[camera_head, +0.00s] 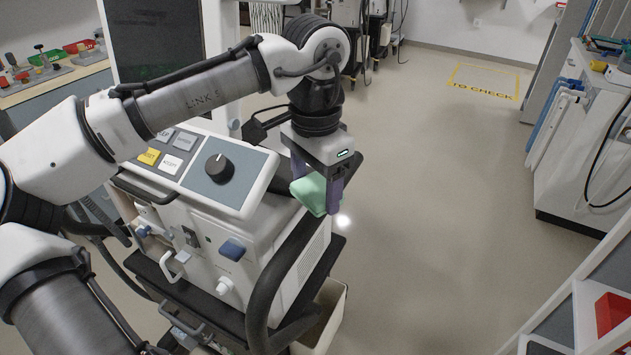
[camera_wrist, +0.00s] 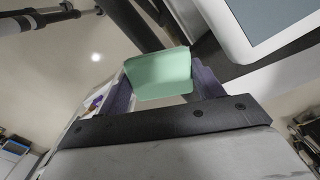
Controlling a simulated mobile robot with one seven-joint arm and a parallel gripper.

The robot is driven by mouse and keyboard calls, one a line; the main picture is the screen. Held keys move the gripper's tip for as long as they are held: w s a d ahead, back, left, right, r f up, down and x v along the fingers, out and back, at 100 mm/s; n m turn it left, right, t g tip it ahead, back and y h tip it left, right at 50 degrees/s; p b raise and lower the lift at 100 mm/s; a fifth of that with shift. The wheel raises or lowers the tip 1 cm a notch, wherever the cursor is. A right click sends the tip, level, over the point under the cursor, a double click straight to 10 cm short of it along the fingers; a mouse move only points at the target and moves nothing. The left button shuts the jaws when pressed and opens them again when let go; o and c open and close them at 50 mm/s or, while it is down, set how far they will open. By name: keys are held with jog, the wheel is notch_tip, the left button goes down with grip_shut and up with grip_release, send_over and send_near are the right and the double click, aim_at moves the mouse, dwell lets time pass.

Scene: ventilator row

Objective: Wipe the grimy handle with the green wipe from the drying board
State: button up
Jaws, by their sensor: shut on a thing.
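My gripper (camera_head: 317,190) is shut on the green wipe (camera_head: 309,194). The wipe is pale green, folded, and held between the two purple-grey fingers, pointing down. In the wrist view the wipe (camera_wrist: 160,75) fills the gap between the fingers. A thick black curved handle (camera_head: 268,283) runs along the right front of the ventilator cart. Its upper end lies close to and below the wipe in the head view; I cannot tell whether they touch. A dark bar (camera_wrist: 138,25) passes beyond the wipe in the wrist view. I cannot make out grime on the handle.
The ventilator (camera_head: 225,245) has a knob panel and a dark screen (camera_head: 155,45). A beige bin (camera_head: 328,312) stands by its cart. A bench with trays (camera_head: 45,80) is at the back left, a white cart (camera_head: 590,150) at right. Floor between is clear.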

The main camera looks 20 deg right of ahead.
jog(key=shift+f, duration=0.65)
dwell(0.3)
jog(key=shift+w+d+r+p, duration=0.2)
jog(key=shift+w+d+p, duration=0.1)
jog(key=shift+w+d, duration=0.2)
jog(key=shift+w+d+f+p, duration=0.1)
jog(key=shift+w+d+p, duration=0.7)
jog(key=shift+d, duration=0.25)
jog(key=shift+f, duration=0.1)
jog(key=shift+s+a, duration=0.15)
jog(key=shift+a, duration=0.05)
jog(key=shift+s+a+f+p, duration=0.15)
jog(key=shift+s+a+p, duration=0.05)
jog(key=shift+s+a, duration=0.5)
jog(key=shift+s+a+f+p, duration=0.1)
jog(key=shift+s+a+p, duration=0.1)
jog(key=shift+s+a, duration=0.45)
jog(key=shift+w, duration=0.1)
